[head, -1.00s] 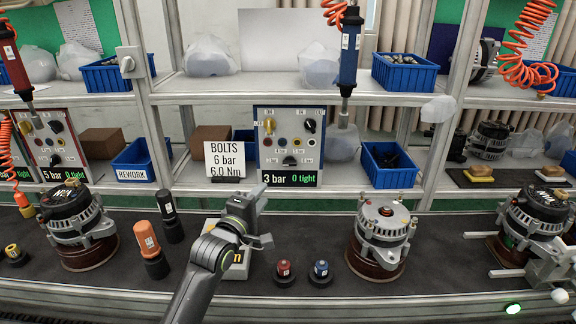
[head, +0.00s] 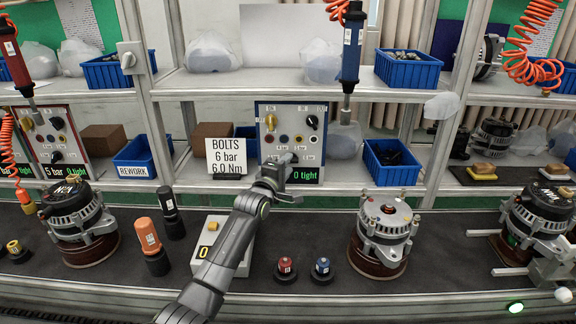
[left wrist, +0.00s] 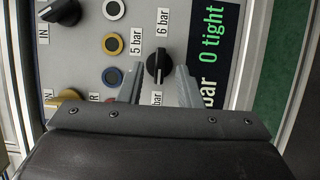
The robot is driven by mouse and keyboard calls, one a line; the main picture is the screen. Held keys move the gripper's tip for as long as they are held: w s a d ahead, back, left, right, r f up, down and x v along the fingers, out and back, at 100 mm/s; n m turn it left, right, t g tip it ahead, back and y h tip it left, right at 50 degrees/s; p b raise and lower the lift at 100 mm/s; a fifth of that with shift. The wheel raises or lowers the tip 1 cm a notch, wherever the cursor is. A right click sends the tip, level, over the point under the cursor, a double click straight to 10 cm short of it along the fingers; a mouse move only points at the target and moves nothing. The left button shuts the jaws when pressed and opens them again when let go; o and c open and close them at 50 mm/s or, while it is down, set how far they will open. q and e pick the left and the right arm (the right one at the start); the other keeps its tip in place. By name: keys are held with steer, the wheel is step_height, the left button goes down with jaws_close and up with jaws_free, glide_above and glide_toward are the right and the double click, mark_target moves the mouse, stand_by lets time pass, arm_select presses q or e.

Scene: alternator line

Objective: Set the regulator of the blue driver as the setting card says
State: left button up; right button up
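The setting card (head: 226,158) reads "BOLTS 6 bar 6.0 Nm". The blue driver (head: 350,55) hangs in front of the shelf. Its blue-framed panel (head: 268,120) stands right of the card. My left gripper (head: 286,165) is at the lower part of this panel and hides part of it. In the left wrist view my open fingers (left wrist: 160,78) stand on either side of the black regulator knob (left wrist: 159,66), with gaps visible beside it. Labels "5 bar" and "6 bar" lie near the knob. The display (left wrist: 210,45) shows "0 tight"; its bar number is hidden. My right gripper is not in view.
A red-framed panel (head: 32,125) with a red driver (head: 17,62) is at the left. Alternators (head: 384,228) stand along the dark bench. Red (head: 285,268) and blue (head: 322,268) capped pieces and an orange tool (head: 148,236) stand nearer. A grey box with a yellow button (head: 212,226) is beside my arm.

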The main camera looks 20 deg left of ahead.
arm_select(q)
steer(key=shift+w+d, duration=0.1)
steer(key=shift+w, duration=0.6)
jaws_close()
steer(key=shift+r, duration=0.1)
